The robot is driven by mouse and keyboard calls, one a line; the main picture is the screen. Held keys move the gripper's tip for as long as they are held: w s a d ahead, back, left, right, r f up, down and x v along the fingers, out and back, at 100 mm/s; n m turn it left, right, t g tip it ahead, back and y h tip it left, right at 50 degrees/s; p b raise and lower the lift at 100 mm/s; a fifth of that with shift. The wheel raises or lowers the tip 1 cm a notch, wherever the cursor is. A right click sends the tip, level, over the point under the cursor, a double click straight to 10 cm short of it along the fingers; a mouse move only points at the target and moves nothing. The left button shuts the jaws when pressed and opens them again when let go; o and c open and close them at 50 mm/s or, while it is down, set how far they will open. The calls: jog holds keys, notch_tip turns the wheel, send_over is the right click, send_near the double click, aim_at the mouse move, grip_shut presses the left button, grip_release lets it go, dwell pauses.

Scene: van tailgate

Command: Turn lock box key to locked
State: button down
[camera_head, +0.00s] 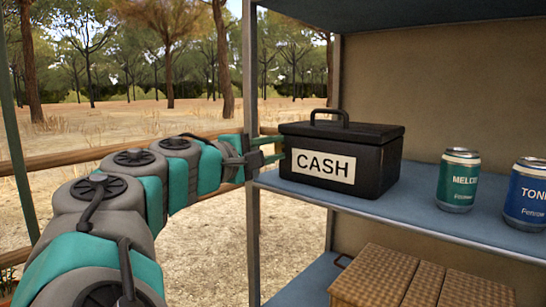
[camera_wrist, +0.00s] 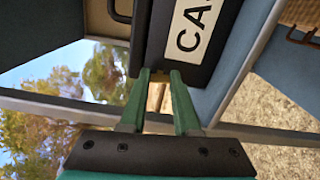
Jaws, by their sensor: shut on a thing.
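The black lock box (camera_head: 343,158) with a white CASH label stands on the blue upper shelf, its lid closed and its handle on top. My gripper (camera_head: 280,149) reaches in from the left and meets the box's left side. In the wrist view its two green fingers (camera_wrist: 160,80) point at that side of the box (camera_wrist: 205,68). A small brass-coloured bit, seemingly the key (camera_wrist: 156,92), shows between the fingertips, and they are shut on it. The fingers hide most of the key, so I cannot tell its turn angle.
A green can (camera_head: 459,180) and a blue can (camera_head: 526,193) stand on the shelf (camera_head: 400,212) right of the box. A wicker basket (camera_head: 415,278) is below. A metal upright (camera_head: 251,120) stands close beside my gripper.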

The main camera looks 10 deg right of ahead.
jog(key=shift+m, duration=0.4)
jog(key=c, duration=0.6)
grip_release()
jog(key=shift+c, duration=0.2)
jog(key=v, duration=0.8)
